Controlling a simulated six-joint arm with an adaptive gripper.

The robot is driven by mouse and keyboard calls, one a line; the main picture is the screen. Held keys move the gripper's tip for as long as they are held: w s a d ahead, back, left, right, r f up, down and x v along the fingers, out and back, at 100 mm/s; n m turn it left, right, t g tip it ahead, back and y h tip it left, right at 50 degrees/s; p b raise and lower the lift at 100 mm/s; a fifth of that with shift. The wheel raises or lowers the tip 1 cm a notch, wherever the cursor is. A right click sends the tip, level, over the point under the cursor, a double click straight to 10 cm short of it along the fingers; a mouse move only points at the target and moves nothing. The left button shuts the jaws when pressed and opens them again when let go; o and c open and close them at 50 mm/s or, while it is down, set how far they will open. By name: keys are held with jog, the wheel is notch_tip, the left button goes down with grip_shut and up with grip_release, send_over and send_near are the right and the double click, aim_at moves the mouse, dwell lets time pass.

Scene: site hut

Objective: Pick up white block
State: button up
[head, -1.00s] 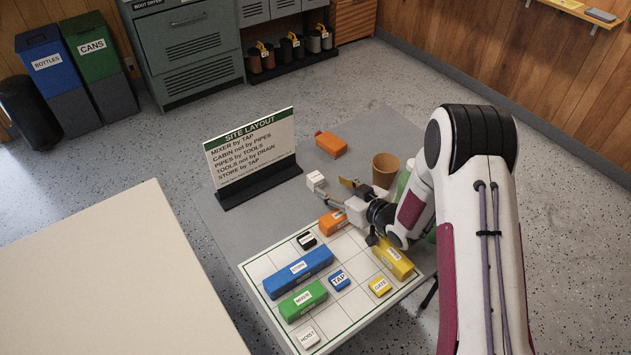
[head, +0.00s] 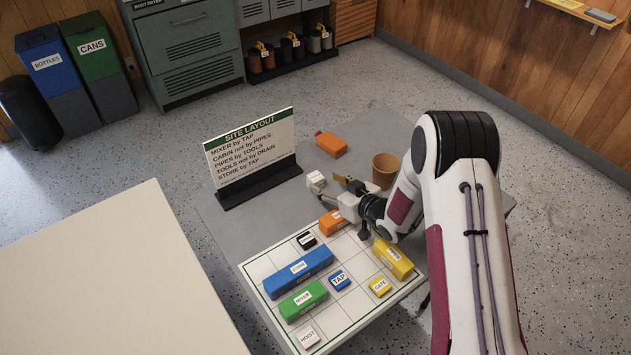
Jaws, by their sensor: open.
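A small white block (head: 316,180) sits on the grey table, beyond the far edge of the gridded board. Its label is too small to read. My gripper (head: 333,188) is open and empty just right of this block, its fingers pointing left towards it. I see a small gap, and cannot tell the gripper's exact height. A second white block, marked HOIST (head: 308,337), lies on the near corner of the board (head: 353,302), far from the gripper.
The board holds a blue block (head: 297,272), green MIXER block (head: 303,300), TAP block (head: 339,281), yellow blocks and a black block (head: 306,240). An orange block (head: 333,222) lies close under the gripper. The sign (head: 250,155), orange item (head: 331,144) and brown cup (head: 385,171) stand around.

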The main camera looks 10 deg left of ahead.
aim_at(316, 177)
jog(key=shift+x, duration=2.3)
jog(key=shift+w, duration=0.1)
jog(key=c, duration=1.2)
